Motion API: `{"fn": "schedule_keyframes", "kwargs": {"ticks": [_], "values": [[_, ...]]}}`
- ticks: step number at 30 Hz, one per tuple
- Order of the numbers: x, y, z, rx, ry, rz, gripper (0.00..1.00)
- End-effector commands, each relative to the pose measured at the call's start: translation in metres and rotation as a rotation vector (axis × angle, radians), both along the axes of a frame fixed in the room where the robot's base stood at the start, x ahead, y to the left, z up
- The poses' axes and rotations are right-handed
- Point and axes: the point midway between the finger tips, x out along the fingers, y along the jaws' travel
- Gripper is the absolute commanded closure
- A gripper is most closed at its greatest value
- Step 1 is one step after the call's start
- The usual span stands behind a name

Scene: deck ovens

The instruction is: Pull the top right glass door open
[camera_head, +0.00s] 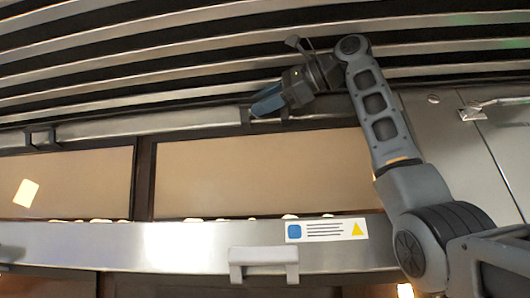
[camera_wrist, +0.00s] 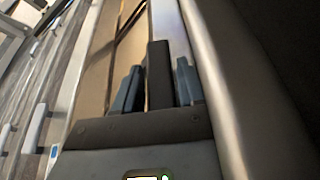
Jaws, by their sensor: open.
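The top right glass door (camera_head: 260,175) is a wide tan pane in a dark frame, and it looks closed. Its small dark handle (camera_head: 245,116) sits on the metal rail along the door's top edge and is partly hidden behind my gripper. My gripper (camera_head: 267,104) is at this handle, its blue-grey fingers pointing left and down in the head view. In the wrist view my gripper (camera_wrist: 159,82) is open, with one finger on each side of a dark bar, the handle (camera_wrist: 159,72). I cannot tell whether either finger touches it.
The top left glass door (camera_head: 65,180) has its own handle (camera_head: 40,138). Metal slats (camera_head: 150,50) run above the doors. Below is a steel strip with a label (camera_head: 326,230) and a light handle (camera_head: 264,262). A steel panel with a latch (camera_head: 475,112) is at right.

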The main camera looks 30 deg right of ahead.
Motion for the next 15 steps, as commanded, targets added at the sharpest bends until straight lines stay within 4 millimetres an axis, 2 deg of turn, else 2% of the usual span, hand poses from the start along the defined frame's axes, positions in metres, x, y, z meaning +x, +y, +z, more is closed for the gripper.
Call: {"fn": "schedule_keyframes", "kwargs": {"ticks": [2, 13, 15], "values": [[-0.0001, 0.0, -0.0001, 0.0, 0.0, 0.0, 0.63], [-0.0003, 0.0, -0.0003, 0.0, 0.001, 0.0, 0.99], [-0.0002, 0.0, -0.0004, 0.0, 0.001, 0.0, 1.0]]}}
